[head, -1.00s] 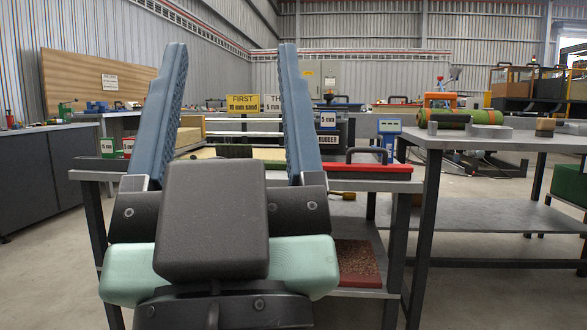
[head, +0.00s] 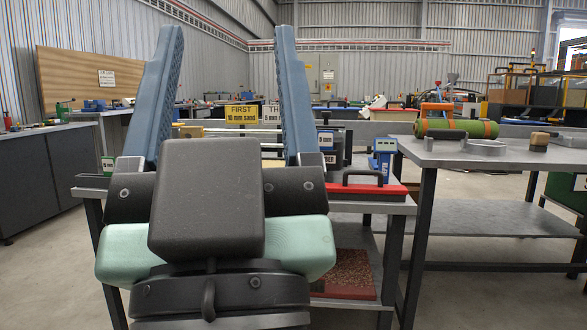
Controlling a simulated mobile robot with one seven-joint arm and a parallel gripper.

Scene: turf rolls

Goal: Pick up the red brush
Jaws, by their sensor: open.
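A long red object with a black loop handle on top (head: 385,190), most likely the red brush, lies on the grey bench just right of my gripper. Its left end is hidden behind the right finger. My gripper (head: 229,32) is open, with two blue ribbed fingers pointing up and away in the picture and a wide gap between them. I see nothing held between the fingers. The red object looks apart from the fingers, but depth is hard to tell.
A grey table (head: 470,160) on the right holds a green roll with orange bands (head: 456,129), a grey ring-like part and a small wooden block (head: 539,140). A red tray of granules (head: 345,275) sits on the lower shelf. A blue device (head: 384,160) stands behind the red object.

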